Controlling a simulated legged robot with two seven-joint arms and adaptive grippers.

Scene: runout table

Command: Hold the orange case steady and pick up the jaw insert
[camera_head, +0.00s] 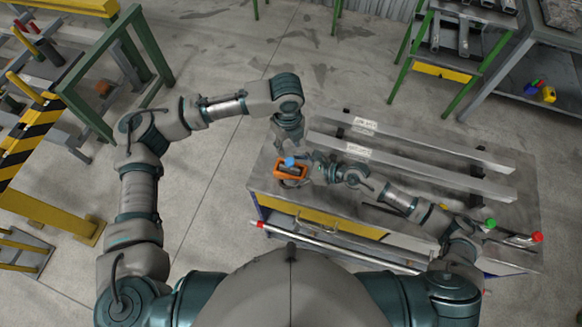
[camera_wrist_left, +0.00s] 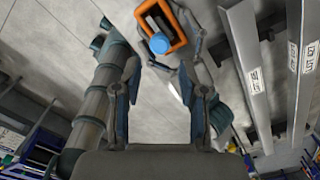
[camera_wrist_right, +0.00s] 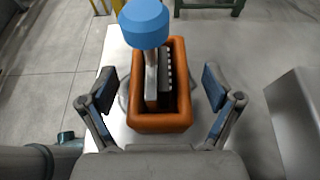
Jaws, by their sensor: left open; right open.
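The orange case (camera_head: 289,173) stands at the left end of the table in the head view. It is an open box in the right wrist view (camera_wrist_right: 160,123). A dark serrated piece, which looks like the jaw insert (camera_wrist_right: 167,85), stands inside it beside a metal plate. A blue knob (camera_wrist_right: 144,22) rises above them and hides part of the inside. My left gripper (camera_head: 289,148) is open and empty above the case; its fingers (camera_wrist_left: 163,92) are apart from it. My right gripper (camera_head: 314,167) is open at the case's right side, its fingers (camera_wrist_right: 160,88) spread on either side, no contact visible.
Two long grey bars (camera_head: 410,150) lie on the table (camera_head: 265,180) behind my right arm. Green and red capped items (camera_head: 490,224) lie at its right end. A pale rod (camera_head: 330,245) runs along the front edge. A green-framed rack stands at the left.

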